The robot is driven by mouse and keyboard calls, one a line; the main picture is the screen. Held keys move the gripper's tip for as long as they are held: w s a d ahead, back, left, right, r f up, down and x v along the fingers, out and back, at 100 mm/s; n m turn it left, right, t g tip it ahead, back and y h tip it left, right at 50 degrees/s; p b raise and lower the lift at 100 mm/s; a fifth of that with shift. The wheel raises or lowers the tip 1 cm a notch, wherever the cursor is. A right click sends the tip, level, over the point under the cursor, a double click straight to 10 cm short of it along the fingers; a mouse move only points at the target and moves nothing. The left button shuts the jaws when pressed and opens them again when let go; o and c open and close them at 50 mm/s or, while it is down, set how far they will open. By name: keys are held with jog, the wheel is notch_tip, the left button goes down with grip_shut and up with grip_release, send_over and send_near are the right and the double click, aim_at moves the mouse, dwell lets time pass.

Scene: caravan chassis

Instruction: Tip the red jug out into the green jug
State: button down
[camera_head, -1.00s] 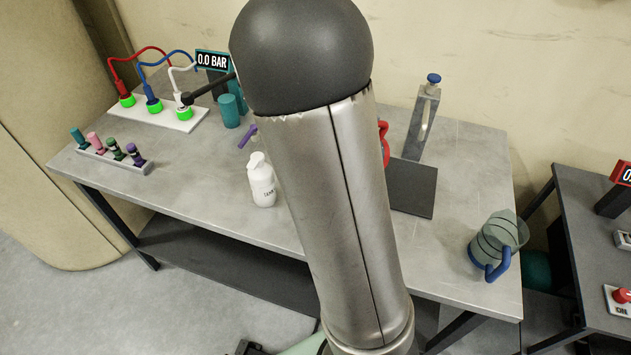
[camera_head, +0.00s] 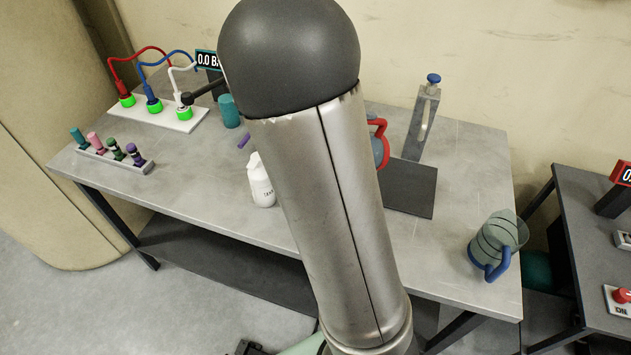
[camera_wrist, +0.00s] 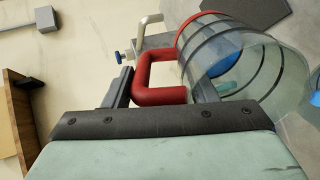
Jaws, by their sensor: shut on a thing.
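The red jug is clear, with a red handle (camera_wrist: 160,96) and red rim, and lies tilted in the wrist view (camera_wrist: 250,62). My gripper (camera_wrist: 160,84) is shut on the red handle. In the camera_head view part of the red jug (camera_head: 381,140) shows beside my arm, which hides my gripper and the rest of the jug. I cannot make out its contents. No jug with a green handle shows. A jug with a blue handle (camera_head: 506,232) stands at the table's right end, apart from my gripper.
A dark plate (camera_head: 412,190) and a grey stand with a blue knob (camera_head: 424,120) are behind and right of my arm. A white bottle (camera_head: 261,182) stands left of it. Hoses on a white block (camera_head: 170,118) and a rack of coloured plugs (camera_head: 120,160) are further left.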

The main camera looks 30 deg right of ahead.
jog(key=shift+a+r+h, duration=0.25)
jog(key=shift+a+h, duration=0.1)
jog(key=shift+h, duration=0.05)
jog(key=shift+a, duration=0.1)
dwell(0.3)
jog(key=shift+a+r+h+b, duration=0.15)
jog(key=shift+a+h+b, duration=0.2)
jog(key=shift+a, duration=0.15)
jog(key=shift+w+a+r+h+b, duration=0.1)
jog(key=shift+a+h+b, duration=0.1)
jog(key=shift+a, duration=0.15)
jog(key=shift+a+r+h+b, duration=0.1)
jog(key=shift+a+h+b, duration=0.05)
jog(key=shift+a, duration=0.15)
jog(key=shift+a+r+h+b, duration=0.15)
jog(key=shift+a+h+b, duration=0.25)
jog(key=shift+a+b, duration=0.15)
jog(key=shift+a, duration=0.15)
